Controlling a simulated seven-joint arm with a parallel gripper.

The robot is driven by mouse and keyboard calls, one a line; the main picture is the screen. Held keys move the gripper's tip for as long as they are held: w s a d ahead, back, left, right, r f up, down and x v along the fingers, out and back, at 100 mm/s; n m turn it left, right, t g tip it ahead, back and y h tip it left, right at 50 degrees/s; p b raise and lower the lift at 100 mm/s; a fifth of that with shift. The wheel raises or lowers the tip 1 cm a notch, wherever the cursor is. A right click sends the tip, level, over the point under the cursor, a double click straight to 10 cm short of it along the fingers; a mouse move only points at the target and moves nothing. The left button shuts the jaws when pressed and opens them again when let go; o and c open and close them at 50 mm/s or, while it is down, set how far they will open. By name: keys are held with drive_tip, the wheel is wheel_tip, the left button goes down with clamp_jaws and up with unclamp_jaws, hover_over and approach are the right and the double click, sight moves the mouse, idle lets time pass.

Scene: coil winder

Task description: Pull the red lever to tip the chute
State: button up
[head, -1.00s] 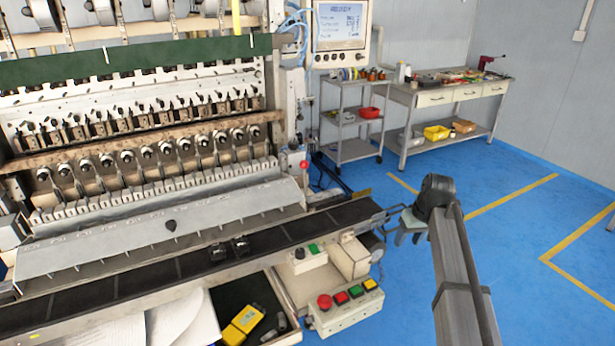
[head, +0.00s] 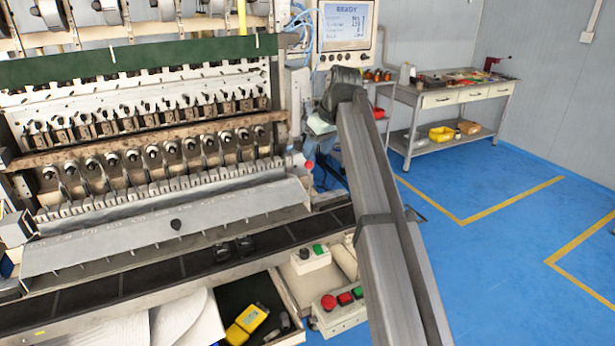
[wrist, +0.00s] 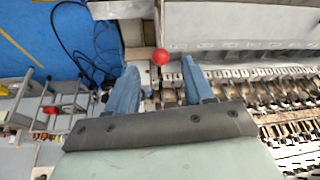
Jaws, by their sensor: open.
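The red lever shows as a red ball knob (head: 309,165) at the right end of the winder, by the end of the chute. In the wrist view the red knob (wrist: 161,57) appears between and just beyond the fingertips. My gripper (wrist: 158,76) is open and empty, with two blue fingers apart. In the head view my gripper (head: 317,148) is above and slightly right of the knob, partly hidden by my arm. The lever's shaft is hardly visible. The chute (head: 120,240) is a long grey sloped tray along the machine's front.
A monitor (head: 345,25) stands above my gripper. Dark cables (wrist: 85,55) hang beside the machine. A conveyor (head: 130,284) and a button box (head: 340,305) lie in front. A workbench (head: 450,98) stands at the back right. The blue floor (head: 480,260) is clear.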

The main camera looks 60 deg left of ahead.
sight(310, 169)
drive_tip(key=x, duration=1.1)
drive_tip(key=shift+a+f, duration=0.1)
drive_tip(key=shift+f, duration=0.2)
clamp_jaws()
